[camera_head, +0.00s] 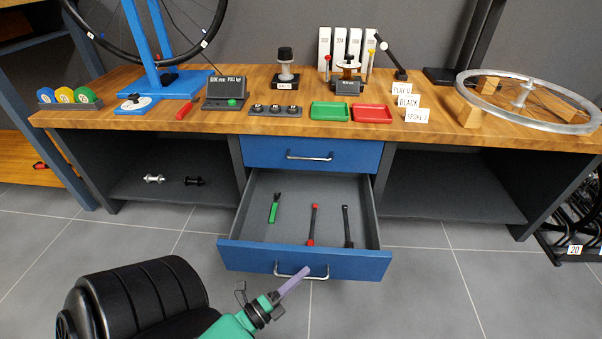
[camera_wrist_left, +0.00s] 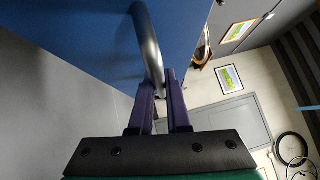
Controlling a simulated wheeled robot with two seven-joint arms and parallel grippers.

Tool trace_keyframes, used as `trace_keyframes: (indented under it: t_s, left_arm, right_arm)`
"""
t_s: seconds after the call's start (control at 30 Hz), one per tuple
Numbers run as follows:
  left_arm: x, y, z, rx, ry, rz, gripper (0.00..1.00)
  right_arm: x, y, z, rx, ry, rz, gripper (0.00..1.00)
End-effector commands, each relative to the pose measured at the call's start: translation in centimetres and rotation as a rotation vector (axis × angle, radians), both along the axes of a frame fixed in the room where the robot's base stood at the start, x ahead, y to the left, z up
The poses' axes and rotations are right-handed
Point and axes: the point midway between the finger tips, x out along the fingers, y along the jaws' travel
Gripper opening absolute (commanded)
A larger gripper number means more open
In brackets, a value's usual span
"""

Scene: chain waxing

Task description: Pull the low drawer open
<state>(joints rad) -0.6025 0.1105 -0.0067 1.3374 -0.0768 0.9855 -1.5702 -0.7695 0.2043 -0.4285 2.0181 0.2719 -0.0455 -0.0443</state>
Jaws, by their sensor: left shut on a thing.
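The low drawer (camera_head: 345,262) has a blue front and grey inside, and is pulled well out below a closed blue upper drawer (camera_head: 262,152). A green-handled tool (camera_head: 274,208), a red-and-black tool (camera_head: 312,226) and a dark tool (camera_head: 347,228) lie in it. My left gripper (camera_head: 305,271) is at the low drawer's metal handle (camera_head: 284,273). In the left wrist view its purple fingers (camera_wrist_left: 160,100) are shut on the handle bar (camera_wrist_left: 147,45), in front of the blue drawer front (camera_wrist_left: 85,35). My right gripper is not in view.
The wooden workbench (camera_head: 210,125) above holds a green tray (camera_head: 330,111), a red tray (camera_head: 372,113), a wheel (camera_head: 525,98) and a blue stand (camera_head: 150,65). Open shelves flank the drawers. Grey tiled floor (camera_head: 440,290) lies free to the right of the drawer.

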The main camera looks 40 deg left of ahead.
Motion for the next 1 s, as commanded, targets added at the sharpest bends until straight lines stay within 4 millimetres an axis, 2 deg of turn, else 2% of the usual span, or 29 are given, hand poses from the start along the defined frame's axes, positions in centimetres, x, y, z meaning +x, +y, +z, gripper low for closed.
trace_keyframes:
  t_s: [0.23, 0.67, 0.7, 0.73, 0.77, 1.0]
  left_arm:
    - [-0.72, -0.38, -0.08, 0.001, 0.004, 0.003, 0.0]
    - [-0.81, -0.44, -0.11, 0.001, 0.004, 0.003, 0.0]
    - [-0.81, -0.43, -0.11, 0.001, 0.004, 0.003, 0.26]
    - [-0.8, -0.43, -0.1, 0.001, 0.003, 0.003, 0.38]
    - [-0.8, -0.45, -0.1, 0.001, 0.003, 0.003, 0.44]
    - [-0.75, -0.5, -0.04, 0.001, 0.001, 0.001, 0.44]
  right_arm:
    - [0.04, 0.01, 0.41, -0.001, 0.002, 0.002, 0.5]
    - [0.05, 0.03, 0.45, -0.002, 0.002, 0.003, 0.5]
    - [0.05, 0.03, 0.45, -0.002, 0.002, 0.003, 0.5]
    - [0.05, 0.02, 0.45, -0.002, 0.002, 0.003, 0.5]
    - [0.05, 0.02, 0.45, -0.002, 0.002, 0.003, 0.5]
    - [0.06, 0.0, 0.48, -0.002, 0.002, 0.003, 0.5]
